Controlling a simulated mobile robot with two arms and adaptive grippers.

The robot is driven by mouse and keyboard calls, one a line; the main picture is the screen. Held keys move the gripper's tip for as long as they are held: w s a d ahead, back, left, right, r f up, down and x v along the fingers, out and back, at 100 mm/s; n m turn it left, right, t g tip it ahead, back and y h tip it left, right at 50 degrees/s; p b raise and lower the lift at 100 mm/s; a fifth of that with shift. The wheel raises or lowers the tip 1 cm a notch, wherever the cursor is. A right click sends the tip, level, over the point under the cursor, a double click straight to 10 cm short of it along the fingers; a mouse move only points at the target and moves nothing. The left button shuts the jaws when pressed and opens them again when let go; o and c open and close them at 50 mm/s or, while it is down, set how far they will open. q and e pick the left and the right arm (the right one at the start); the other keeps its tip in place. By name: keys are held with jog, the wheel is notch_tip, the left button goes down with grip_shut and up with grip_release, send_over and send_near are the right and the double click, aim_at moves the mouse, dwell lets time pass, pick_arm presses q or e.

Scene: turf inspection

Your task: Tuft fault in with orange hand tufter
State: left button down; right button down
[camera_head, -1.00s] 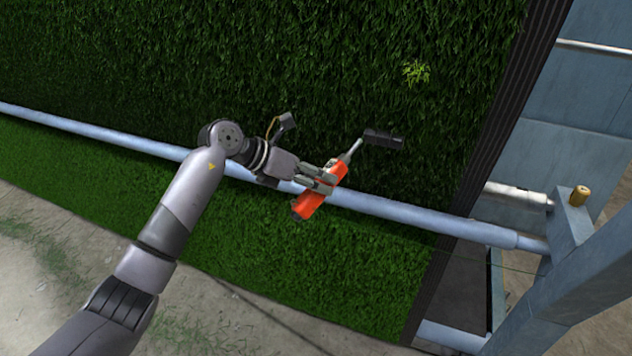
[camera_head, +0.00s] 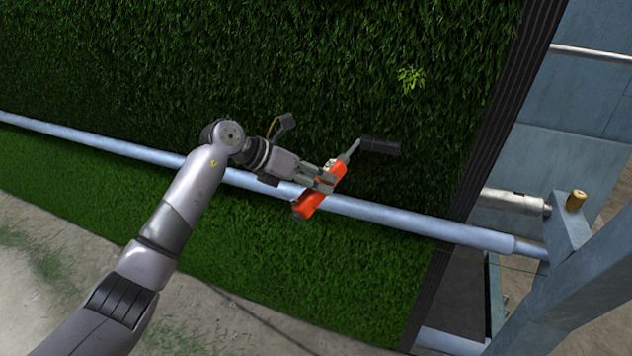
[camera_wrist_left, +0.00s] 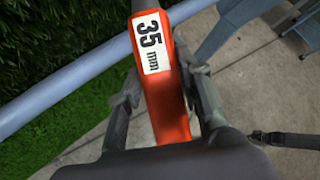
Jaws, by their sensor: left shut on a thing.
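The orange hand tufter (camera_head: 309,205) is held in my left gripper (camera_head: 326,178) in front of the pale blue rail. Its grey shaft runs up and right to a dark cylindrical head (camera_head: 380,146). In the left wrist view the tufter's orange body (camera_wrist_left: 168,105) lies between the two fingers and bears a white label reading "35 mm" (camera_wrist_left: 150,45). A bright yellow-green patch (camera_head: 410,79), apparently the fault, shows on the dark green turf (camera_head: 300,70), up and right of the tufter head and apart from it. My right gripper is not seen.
The pale blue rail (camera_head: 420,226) crosses in front of the turf. A dark strip (camera_head: 505,110) edges the turf at right. Beyond it stands a blue-grey metal frame (camera_head: 575,290) with a brass-coloured knob (camera_head: 576,200). Bare ground (camera_head: 40,280) shows at lower left.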

pick_arm(q)
jog(key=shift+d+r, duration=0.15)
jog(key=shift+d, duration=0.05)
jog(key=shift+s+d, duration=0.3)
jog(key=shift+d, duration=0.5)
jog(key=d, duration=0.2)
jog(key=s+d, duration=0.1)
jog(key=d, duration=0.2)
jog(key=shift+s+d, duration=0.35)
jog(key=shift+s, duration=0.05)
dwell(0.3)
jog(key=shift+d, duration=0.1)
jog(key=shift+w+a, duration=0.25)
jog(key=shift+a, duration=0.45)
jog(key=shift+w+a, duration=0.2)
jog(key=shift+a, duration=0.5)
